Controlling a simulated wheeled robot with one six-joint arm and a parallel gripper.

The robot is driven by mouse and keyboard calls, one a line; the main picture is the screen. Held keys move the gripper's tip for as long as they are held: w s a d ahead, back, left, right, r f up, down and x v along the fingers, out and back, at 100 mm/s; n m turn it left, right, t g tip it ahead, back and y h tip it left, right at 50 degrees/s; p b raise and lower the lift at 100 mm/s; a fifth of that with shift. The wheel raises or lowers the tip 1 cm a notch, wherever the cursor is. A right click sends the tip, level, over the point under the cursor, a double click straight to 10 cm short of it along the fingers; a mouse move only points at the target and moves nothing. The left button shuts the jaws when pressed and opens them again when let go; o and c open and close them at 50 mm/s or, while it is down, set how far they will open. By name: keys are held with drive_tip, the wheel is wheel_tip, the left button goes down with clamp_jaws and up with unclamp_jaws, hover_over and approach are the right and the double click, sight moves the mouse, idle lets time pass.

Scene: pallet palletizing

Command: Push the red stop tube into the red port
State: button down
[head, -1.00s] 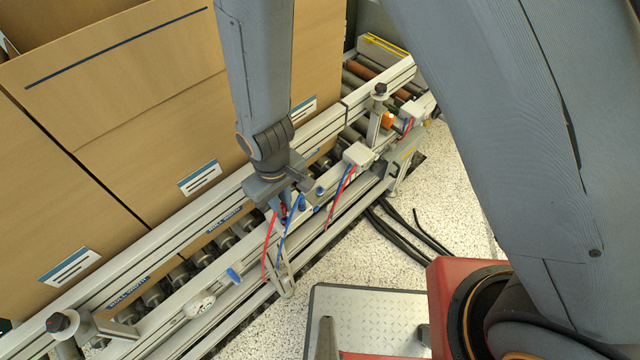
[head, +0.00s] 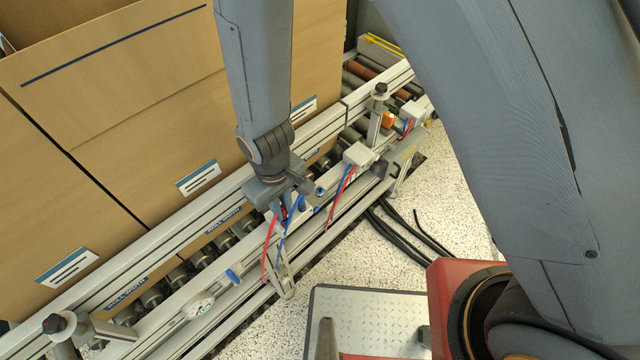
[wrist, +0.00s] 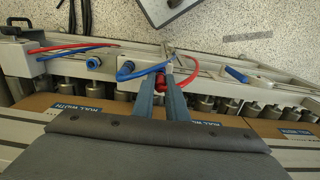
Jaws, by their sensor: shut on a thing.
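My gripper (head: 283,207) is low over the conveyor's side rail. In the wrist view, its two fingers (wrist: 160,90) are shut on the end of the red stop tube (wrist: 187,76), where a small red fitting (wrist: 160,82) shows between the fingertips. In the head view the red stop tube (head: 267,248) hangs down in front of the rail. I cannot pick out the red port apart from this red fitting, and the fingers hide part of that spot. I cannot tell how far the tube is seated.
A blue tube (wrist: 128,73) loops close beside the fingers. A blue fitting (wrist: 93,63) sits on the rail to their left. Rollers (wrist: 205,103) and large cardboard boxes (head: 130,130) stand behind the rail.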

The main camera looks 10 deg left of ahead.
sight(282, 208)
drive_tip(key=shift+f+b, duration=0.4)
drive_tip(key=shift+f, duration=0.4)
idle(0.5)
drive_tip(key=c, duration=1.7)
unclamp_jaws()
drive_tip(key=shift+r, duration=0.15)
drive_tip(key=shift+r+b, duration=0.85)
drive_tip(key=shift+r, duration=2.95)
